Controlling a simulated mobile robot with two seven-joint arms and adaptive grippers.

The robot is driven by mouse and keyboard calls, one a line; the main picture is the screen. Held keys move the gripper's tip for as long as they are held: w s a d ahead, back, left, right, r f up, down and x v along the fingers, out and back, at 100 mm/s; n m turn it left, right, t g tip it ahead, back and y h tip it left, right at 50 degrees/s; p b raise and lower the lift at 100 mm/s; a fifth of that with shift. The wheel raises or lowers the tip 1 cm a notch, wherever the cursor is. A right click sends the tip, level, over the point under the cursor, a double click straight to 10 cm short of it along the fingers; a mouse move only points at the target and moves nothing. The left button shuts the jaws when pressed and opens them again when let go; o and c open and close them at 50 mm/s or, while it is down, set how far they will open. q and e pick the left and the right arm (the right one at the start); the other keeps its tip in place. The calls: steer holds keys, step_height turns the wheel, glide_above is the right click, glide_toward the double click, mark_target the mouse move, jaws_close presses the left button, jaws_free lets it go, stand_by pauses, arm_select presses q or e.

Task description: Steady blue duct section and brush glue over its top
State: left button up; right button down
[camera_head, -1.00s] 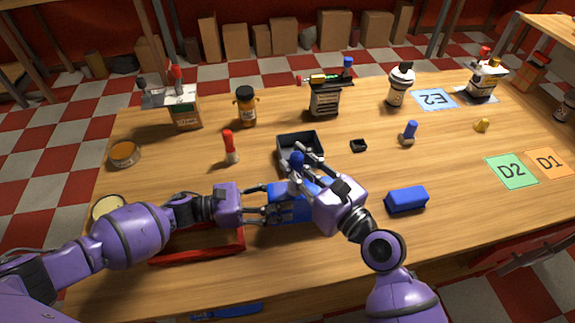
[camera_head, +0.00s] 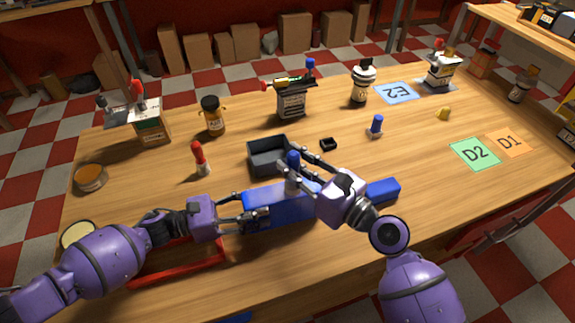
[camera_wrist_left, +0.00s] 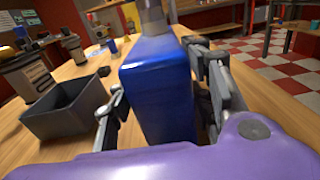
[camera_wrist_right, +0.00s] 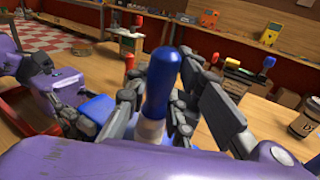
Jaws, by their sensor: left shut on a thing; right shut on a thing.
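The blue duct section (camera_head: 262,204) lies on the table in front of the grey tray. My left gripper (camera_head: 250,215) is shut on its left end; the left wrist view shows the duct section (camera_wrist_left: 157,85) between the two fingers. My right gripper (camera_head: 303,184) is shut on a brush (camera_head: 293,162) with a blue handle and a pale lower part. The brush handle (camera_wrist_right: 162,85) stands nearly upright in the right wrist view. In the left wrist view, the brush's pale lower part (camera_wrist_left: 152,14) is over the duct section's top; its tip and any glue cannot be made out.
A dark grey tray (camera_head: 268,170) stands close behind the duct section. Another blue block (camera_head: 384,190) lies right of my right gripper. A red frame (camera_head: 180,270) lies under my left arm.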

steer(key=shift+w+d, duration=0.3)
steer(key=shift+d, duration=0.75)
steer(key=shift+w+d, duration=0.25)
steer(key=shift+d, duration=0.75)
steer(key=shift+w+d, duration=0.3)
steer(key=shift+d, duration=0.75)
steer(key=shift+s+a+f, duration=0.1)
steer(key=shift+s+a, duration=0.1)
steer(key=shift+a, duration=0.5)
steer(key=shift+s+a+f, duration=0.1)
steer(key=shift+s+a, duration=0.1)
steer(key=shift+a, duration=0.5)
steer(key=shift+s+a, duration=0.2)
steer(key=shift+a, duration=0.5)
steer(key=shift+s+a+r, duration=0.1)
steer(key=shift+s+a, duration=0.2)
steer(key=shift+a, duration=0.75)
steer(key=shift+s+a+r, duration=0.1)
steer(key=shift+s+a, duration=0.15)
steer(key=shift+a, duration=0.8)
steer(key=shift+s+a+r, duration=0.1)
steer(key=shift+s+a, duration=0.2)
steer(key=shift+a, duration=0.75)
